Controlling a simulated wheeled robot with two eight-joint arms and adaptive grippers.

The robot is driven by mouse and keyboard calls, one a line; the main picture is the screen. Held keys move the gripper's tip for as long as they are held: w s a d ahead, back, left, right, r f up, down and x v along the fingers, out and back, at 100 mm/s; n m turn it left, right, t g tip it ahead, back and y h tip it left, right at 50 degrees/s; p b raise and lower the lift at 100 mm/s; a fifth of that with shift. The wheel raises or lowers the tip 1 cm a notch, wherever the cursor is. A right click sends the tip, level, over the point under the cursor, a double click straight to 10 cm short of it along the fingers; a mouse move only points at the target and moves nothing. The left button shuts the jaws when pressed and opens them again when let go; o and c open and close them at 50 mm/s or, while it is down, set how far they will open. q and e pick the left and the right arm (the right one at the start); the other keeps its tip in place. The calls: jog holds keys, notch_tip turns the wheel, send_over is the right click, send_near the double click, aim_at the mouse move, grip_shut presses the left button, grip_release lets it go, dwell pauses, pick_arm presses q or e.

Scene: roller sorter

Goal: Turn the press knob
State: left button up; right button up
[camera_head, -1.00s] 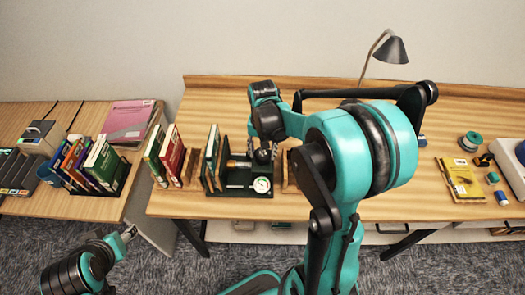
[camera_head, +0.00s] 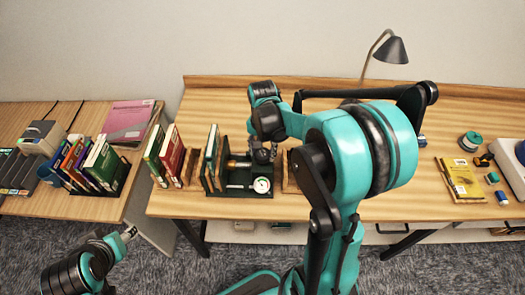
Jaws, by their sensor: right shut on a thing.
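The press (camera_head: 238,192) is a dark frame on the desk with a round white gauge (camera_head: 261,185) at its front right and brass and silver rods at its left. My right gripper (camera_head: 263,155) is over the press, just behind the gauge, and is shut on a small dark part there, which I take to be the press knob. The fingers and wrist mostly hide the knob. My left gripper (camera_head: 128,233) is low at the left, in front of the desks and away from the press; its fingers are too small to judge.
Books (camera_head: 170,155) stand left of the press, and wooden blocks (camera_head: 290,178) are close on its right. A rack of books (camera_head: 100,166) is on the left table (camera_head: 75,206). A lamp (camera_head: 391,50) stands at the back. A yellow booklet (camera_head: 459,180) and tape roll (camera_head: 470,141) lie right.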

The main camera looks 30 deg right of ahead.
aim_at(262, 153)
jog(key=o, duration=1.2)
notch_tip(262, 153, up, 12)
jog(key=s+a+f+n+t+b, duration=0.2)
jog(key=s+a+f+n, duration=0.1)
jog(key=s+a+f+n+t+b, duration=0.1)
jog(key=s+a+f+n+t, duration=0.1)
jog(key=s+a+n, duration=0.2)
jog(key=s+a+f+n+t+b, duration=0.2)
jog(key=s+a+f+n+t, duration=0.1)
jog(key=shift+s+a+f+b, duration=0.2)
jog(key=shift+s+f+b, duration=0.15)
jog(key=shift+s, duration=0.05)
